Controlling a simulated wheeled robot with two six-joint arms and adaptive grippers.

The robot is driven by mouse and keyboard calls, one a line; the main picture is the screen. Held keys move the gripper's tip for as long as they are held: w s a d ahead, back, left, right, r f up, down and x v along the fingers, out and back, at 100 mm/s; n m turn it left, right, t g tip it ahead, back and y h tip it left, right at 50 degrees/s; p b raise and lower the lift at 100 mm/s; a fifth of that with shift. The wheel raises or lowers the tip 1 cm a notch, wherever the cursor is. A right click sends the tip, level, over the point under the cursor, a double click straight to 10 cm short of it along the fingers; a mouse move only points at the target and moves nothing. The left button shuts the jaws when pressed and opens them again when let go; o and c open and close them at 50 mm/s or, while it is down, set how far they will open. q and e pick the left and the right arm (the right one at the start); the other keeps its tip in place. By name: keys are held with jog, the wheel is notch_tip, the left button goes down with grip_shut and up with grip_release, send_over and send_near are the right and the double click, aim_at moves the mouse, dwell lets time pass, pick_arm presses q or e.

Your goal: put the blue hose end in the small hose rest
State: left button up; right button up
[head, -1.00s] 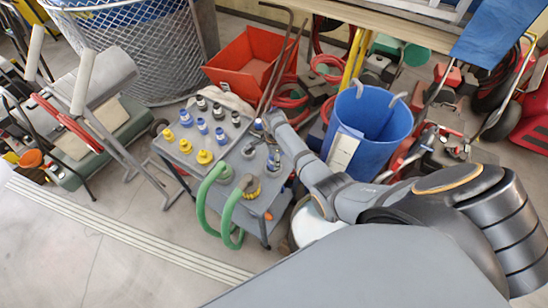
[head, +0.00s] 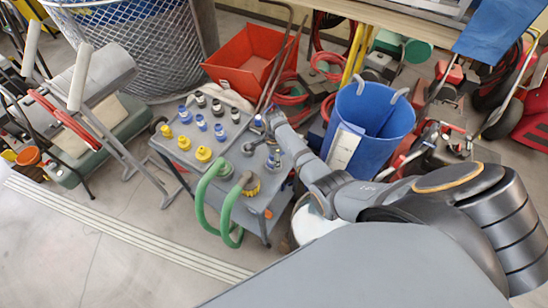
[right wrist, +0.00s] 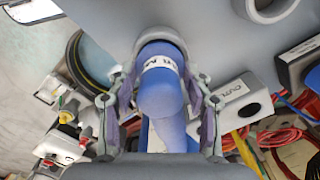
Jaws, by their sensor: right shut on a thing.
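The blue hose end (right wrist: 160,92), with a white printed label band, shows in the right wrist view between the two fingers of my right gripper (right wrist: 159,106). The gripper is shut on it. Its far end meets a rounded grey part; I cannot tell whether it is inside or only in front of it. In the head view my right gripper (head: 272,124) is over the back right of the grey cart (head: 225,158), and the hose end is too small to make out there. I cannot tell which fitting is the small hose rest. My left gripper is out of view.
Several yellow, blue and black fittings stand on the cart. A green hose (head: 203,200) loops over its front edge. A grey labelled block (right wrist: 240,96) sits right of the gripper. A blue bin (head: 372,120) and a red tray (head: 245,62) stand nearby. Floor at the front left is clear.

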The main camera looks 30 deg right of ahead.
jog(key=shift+f, duration=0.35)
jog(key=o, duration=1.4)
jog(key=shift+c, duration=0.2)
notch_tip(320, 180, up, 12)
